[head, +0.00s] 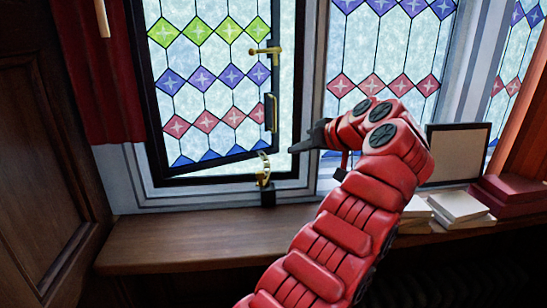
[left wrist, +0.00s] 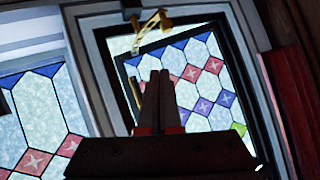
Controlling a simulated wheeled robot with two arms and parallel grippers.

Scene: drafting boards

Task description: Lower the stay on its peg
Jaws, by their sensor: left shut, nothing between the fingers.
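A small brass stay (head: 262,161) is at the bottom right corner of the leaded window sash (head: 210,165). Its lower end meets a brass fitting above a dark block (head: 267,194) on the lower frame; I cannot tell whether it sits over the peg. The sash looks ajar. My left gripper (head: 292,149) is shut and empty, pointing left, to the right of the stay and apart from it in the picture. In the left wrist view, which is turned over, the closed fingers (left wrist: 160,78) appear below the brass stay (left wrist: 153,30). My right gripper is out of view.
A brass handle (head: 265,52) and a dark upright pull (head: 271,112) are on the sash's right edge. The wooden sill (head: 170,242) is bare at left. White books (head: 458,206), red books (head: 505,195) and a framed panel (head: 455,155) stand at right. A red curtain (head: 100,80) hangs left.

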